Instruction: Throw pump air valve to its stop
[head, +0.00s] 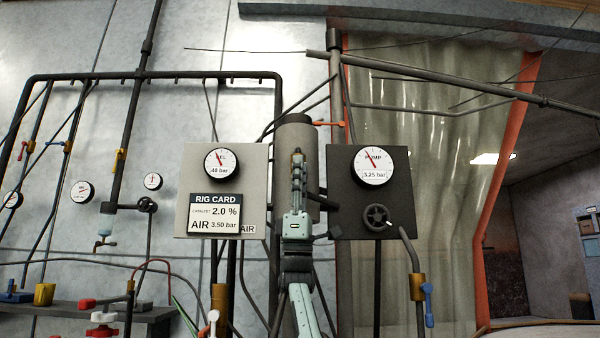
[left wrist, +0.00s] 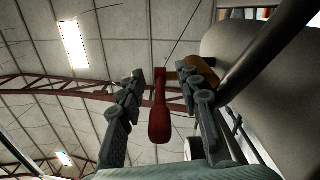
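A red lever handle (left wrist: 159,122) on a brass valve body (left wrist: 196,72) shows in the left wrist view, between the two fingers and apart from both. In the head view an orange-red lever (head: 331,124) sticks out sideways by the top of a grey cylinder (head: 296,130); it looks like the same valve. No label names it as the pump air valve. My left gripper (head: 298,160) points up in front of the cylinder, just below the lever. Its fingers (left wrist: 163,80) are open with nothing held. My right gripper is out of view.
The dark pump panel (head: 344,215) has a gauge (head: 373,165) reading 3.25 bar and a black handwheel (head: 379,217). A light panel (head: 184,222) carries a rig card (head: 214,214) reading AIR 3.50 bar. A blue-handled valve (head: 428,303) sits lower right. A pipe (left wrist: 265,58) runs close beside my fingers.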

